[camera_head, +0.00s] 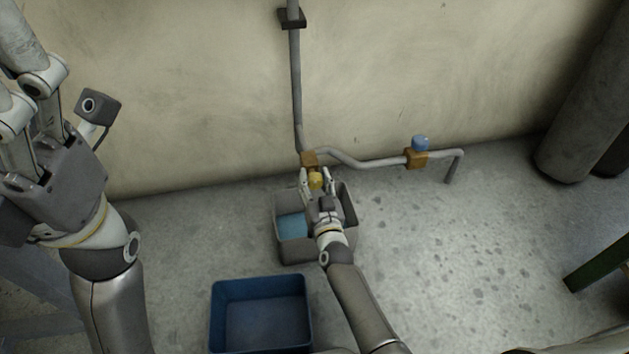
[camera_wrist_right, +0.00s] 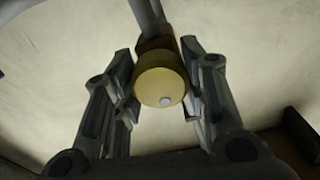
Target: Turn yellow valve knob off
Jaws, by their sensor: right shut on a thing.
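The yellow valve knob (camera_head: 315,181) sits at the lower end of the vertical pipe, on a brass valve body (camera_head: 309,159).
A blue knob (camera_head: 420,142) sits on another brass valve (camera_head: 416,159) further right along the pipe (camera_head: 375,162). A grey bin (camera_head: 283,222) with blue water stands beneath my right gripper. An empty blue bin (camera_head: 260,283) stands nearer. Floor at right is mostly clear.

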